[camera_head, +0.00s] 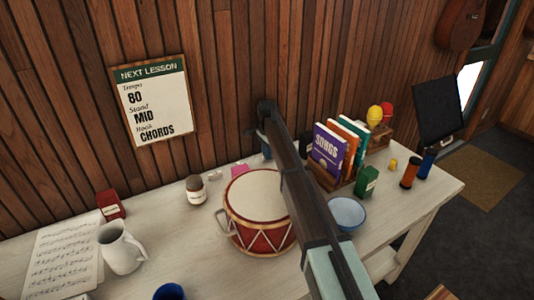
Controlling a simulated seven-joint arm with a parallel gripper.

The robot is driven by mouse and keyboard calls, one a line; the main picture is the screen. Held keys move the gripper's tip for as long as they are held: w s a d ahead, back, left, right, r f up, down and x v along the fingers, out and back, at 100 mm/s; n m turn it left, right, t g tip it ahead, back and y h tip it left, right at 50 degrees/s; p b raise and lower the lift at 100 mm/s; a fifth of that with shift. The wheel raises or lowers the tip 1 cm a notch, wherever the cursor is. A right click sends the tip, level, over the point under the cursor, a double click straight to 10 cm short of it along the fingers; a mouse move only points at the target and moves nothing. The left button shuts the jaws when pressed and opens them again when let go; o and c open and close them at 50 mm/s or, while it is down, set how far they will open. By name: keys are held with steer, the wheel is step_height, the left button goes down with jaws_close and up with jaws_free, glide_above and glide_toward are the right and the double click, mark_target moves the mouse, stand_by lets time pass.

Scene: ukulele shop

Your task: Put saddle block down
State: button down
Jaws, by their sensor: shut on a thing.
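My gripper (259,136) is at the far end of my dark arm, over the back of the table near the wood wall. It is seen small and partly hidden by the arm. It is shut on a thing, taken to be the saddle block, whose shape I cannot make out. A small dark blue thing shows just below the gripper; I cannot tell whether it is held or stands on the table. The pale wooden table (190,255) lies beneath.
A white mug (121,250) is left. Right are books (328,150), a light-blue bowl (346,213) and a green box (366,181). Bare table lies left of the drum.

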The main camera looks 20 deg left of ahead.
steer(key=shift+f, duration=0.1)
steer(key=c, duration=1.2)
jaws_free()
step_height(320, 180, up, 12)
steer(key=shift+r, duration=0.15)
